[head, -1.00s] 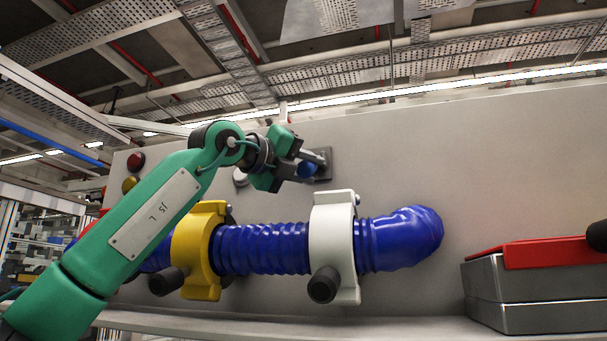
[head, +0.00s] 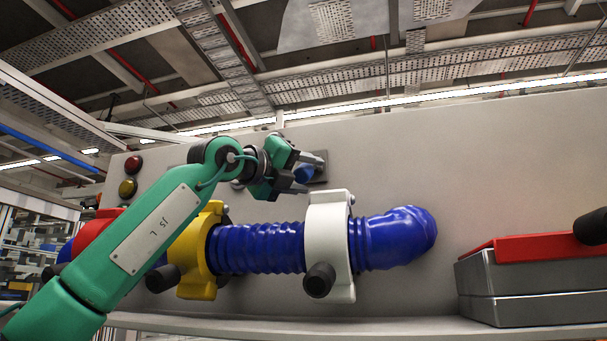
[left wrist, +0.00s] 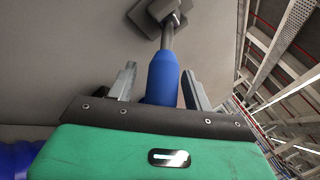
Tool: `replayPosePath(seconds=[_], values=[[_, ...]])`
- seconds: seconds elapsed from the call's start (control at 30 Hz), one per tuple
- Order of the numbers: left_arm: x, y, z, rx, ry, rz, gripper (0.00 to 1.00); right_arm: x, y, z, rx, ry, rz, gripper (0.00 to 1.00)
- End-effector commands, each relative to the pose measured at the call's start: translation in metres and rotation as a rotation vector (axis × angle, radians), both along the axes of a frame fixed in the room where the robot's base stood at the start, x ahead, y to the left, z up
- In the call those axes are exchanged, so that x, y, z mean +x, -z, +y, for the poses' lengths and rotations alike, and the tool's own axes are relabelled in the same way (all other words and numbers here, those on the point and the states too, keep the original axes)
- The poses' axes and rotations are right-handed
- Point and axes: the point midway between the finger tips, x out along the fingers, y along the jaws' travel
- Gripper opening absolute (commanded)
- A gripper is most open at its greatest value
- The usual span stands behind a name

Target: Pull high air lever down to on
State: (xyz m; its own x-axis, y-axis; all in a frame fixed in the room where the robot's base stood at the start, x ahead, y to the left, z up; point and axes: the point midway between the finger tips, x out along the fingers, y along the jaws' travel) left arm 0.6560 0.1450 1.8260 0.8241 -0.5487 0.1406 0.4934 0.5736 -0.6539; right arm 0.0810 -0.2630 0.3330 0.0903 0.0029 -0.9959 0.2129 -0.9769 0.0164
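The air lever has a blue handle (head: 304,173) that sticks out from a dark square plate (head: 319,166) on the grey panel. In the left wrist view the blue handle (left wrist: 163,76) and its grey shaft stand between my fingers. My left gripper (head: 304,173) is at the lever, with one finger above and one below the handle in the head view. It also shows in the left wrist view (left wrist: 158,88), open, with gaps visible on both sides of the handle. The handle's near end is hidden behind the gripper body. My right gripper is not in view.
A blue corrugated hose (head: 258,248) runs below the lever, held by a yellow clamp (head: 197,255) and a white clamp (head: 329,235) with black knobs. Red (head: 133,164) and yellow (head: 128,188) buttons are at left. A grey box (head: 530,290) with a red top stands at right.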

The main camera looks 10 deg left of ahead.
Motion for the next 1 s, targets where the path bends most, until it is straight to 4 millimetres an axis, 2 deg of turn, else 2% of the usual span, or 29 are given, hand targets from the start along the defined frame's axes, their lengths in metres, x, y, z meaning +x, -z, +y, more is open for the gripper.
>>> replayPosePath(seconds=[0.2, 0.33, 0.43, 0.53, 0.8, 1.0], values=[[-0.002, 0.0, 0.002, -0.002, 0.0, 0.0, 0.51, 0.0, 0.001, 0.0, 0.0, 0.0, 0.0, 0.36], [-0.012, 0.004, 0.009, -0.002, 0.0, -0.001, 0.51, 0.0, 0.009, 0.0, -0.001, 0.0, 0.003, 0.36], [-0.028, 0.008, 0.02, -0.003, -0.001, -0.004, 0.51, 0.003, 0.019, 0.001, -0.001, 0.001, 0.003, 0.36], [-0.047, 0.012, 0.033, -0.002, -0.002, -0.003, 0.51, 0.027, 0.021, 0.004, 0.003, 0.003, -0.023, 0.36], [-0.094, 0.019, 0.063, -0.003, -0.001, -0.002, 0.51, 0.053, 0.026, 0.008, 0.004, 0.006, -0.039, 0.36], [-0.111, 0.02, 0.074, 0.0, -0.001, -0.001, 0.51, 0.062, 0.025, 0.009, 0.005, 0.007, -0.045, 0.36]])
